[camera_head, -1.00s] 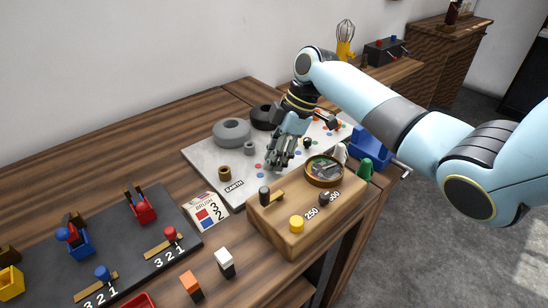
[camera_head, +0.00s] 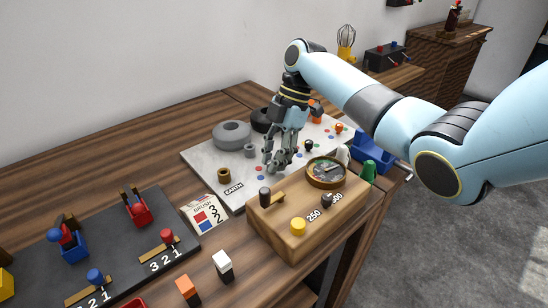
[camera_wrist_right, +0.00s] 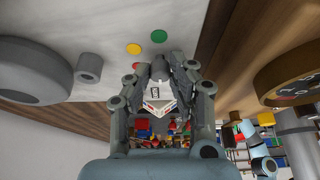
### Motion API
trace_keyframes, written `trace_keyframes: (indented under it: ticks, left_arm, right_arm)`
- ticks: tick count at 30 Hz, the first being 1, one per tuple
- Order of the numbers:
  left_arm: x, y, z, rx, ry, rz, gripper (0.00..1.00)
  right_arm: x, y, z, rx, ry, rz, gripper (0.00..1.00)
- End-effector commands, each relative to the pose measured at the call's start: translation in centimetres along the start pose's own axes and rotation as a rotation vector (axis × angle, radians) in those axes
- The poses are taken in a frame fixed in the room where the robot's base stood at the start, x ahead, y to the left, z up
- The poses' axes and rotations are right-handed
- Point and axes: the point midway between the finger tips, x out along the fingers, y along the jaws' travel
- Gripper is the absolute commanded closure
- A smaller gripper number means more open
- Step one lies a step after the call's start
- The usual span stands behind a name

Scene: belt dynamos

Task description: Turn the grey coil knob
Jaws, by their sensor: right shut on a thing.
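My right gripper (camera_head: 275,167) comes down over the pale panel (camera_head: 205,163), in front of the large grey coil (camera_head: 231,133). In the right wrist view its fingers (camera_wrist_right: 160,72) are shut on a small grey piece (camera_wrist_right: 159,66), which I take to be the grey coil knob. The fingers hide most of it there, and it cannot be made out in the head view. A separate grey post (camera_head: 249,150) stands beside the coil; it also shows in the wrist view (camera_wrist_right: 89,67), clear of the fingers. My left gripper is not in view.
A wooden box (camera_head: 285,235) with a round dial (camera_head: 326,172) and knobs stands close in front of the gripper. A brown cup (camera_head: 224,176) is on the panel to the left. A black coil (camera_head: 261,119) lies behind. A dark board (camera_head: 120,245) lies at left.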

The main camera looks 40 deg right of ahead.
Motion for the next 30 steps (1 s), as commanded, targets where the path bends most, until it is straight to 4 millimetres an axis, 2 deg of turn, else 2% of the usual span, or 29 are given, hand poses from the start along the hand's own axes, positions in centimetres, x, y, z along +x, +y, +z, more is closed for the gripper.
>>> trace_keyframes:
  ticks: [8, 9, 13, 23, 26, 30]
  left_arm:
    - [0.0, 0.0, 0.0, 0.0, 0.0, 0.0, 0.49]
    - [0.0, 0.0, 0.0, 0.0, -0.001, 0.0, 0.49]
    - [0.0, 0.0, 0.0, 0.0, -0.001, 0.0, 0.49]
    - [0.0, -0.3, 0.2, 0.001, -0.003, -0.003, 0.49]
    - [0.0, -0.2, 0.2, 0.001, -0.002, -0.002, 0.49]
    - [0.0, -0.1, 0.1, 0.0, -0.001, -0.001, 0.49]
  right_arm:
    - [0.0, 0.0, 0.0, -0.001, 0.0, 0.001, 1.0]
    - [0.0, 0.0, 0.0, -0.001, 0.0, 0.001, 0.74]
    - [0.0, 0.0, 0.0, 0.0, 0.0, 0.001, 0.57]
    - [-0.4, 0.0, 0.0, 0.0, -0.001, 0.001, 0.57]
    - [-1.7, 0.1, 0.1, 0.0, -0.002, 0.004, 0.57]
    - [-4.7, 0.1, 0.1, -0.001, -0.003, 0.004, 0.57]
